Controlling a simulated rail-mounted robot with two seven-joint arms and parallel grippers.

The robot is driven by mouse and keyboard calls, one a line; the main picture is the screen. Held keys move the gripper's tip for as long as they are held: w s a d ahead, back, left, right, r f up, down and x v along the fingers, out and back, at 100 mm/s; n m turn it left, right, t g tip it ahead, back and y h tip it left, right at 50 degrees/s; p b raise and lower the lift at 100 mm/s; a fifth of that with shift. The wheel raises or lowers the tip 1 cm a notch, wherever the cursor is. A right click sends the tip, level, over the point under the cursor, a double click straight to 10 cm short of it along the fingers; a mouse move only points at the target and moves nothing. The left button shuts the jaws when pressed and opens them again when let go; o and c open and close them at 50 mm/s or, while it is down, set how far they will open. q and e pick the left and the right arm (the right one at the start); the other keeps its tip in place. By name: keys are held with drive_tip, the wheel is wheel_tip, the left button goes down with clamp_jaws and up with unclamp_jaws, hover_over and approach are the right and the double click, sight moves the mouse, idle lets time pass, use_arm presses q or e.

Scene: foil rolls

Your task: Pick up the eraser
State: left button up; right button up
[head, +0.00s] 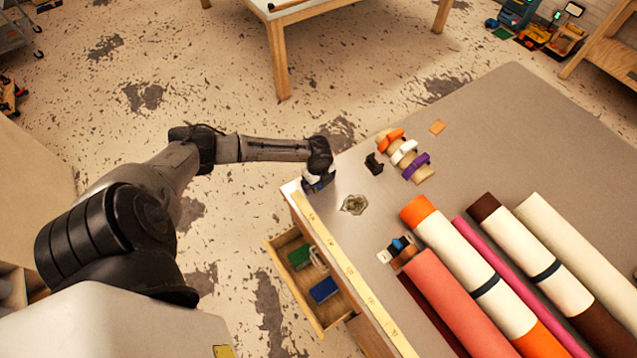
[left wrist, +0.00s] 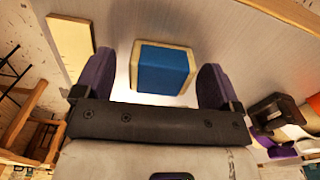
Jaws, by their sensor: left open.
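The eraser is a blue block with cream ends (left wrist: 165,70). In the left wrist view it lies on the grey table top, between the two purple fingers of my left gripper (left wrist: 162,85). The fingers stand apart, with gaps on both sides of the block, so the gripper is open and not holding it. In the head view my left gripper (head: 318,183) is at the table's left corner, and it mostly hides the eraser there. My right gripper is not in view.
Beside the gripper stand a black tape dispenser (head: 374,163) and several coloured tape rolls on a holder (head: 408,151). Large foil rolls (head: 475,271) cover the table's near right. A yellow ruler strip (head: 340,262) runs along the edge. An open drawer (head: 283,246) sticks out below.

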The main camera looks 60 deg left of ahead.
use_arm(q)
drive_tip(key=shift+c, duration=0.2)
drive_tip(key=c, duration=1)
drive_tip(key=shift+r, duration=0.1)
drive_tip(key=shift+r, duration=0.55)
wheel_tip(320, 180, up, 3)
drive_tip(key=shift+f, duration=0.15)
drive_tip(key=w+d+r, duration=0.1)
drive_tip(key=d+r, duration=0.1)
drive_tip(key=d, duration=0.1)
drive_tip(key=w+d+r+b, duration=0.1)
drive_tip(key=d+r, duration=0.1)
drive_tip(key=d, duration=0.2)
drive_tip(key=w+d+r, duration=0.1)
drive_tip(key=d+r, duration=0.2)
drive_tip(key=d, duration=0.1)
drive_tip(key=shift+w+d+b, duration=0.1)
drive_tip(key=shift+w+b, duration=0.2)
drive_tip(key=shift+b, duration=0.05)
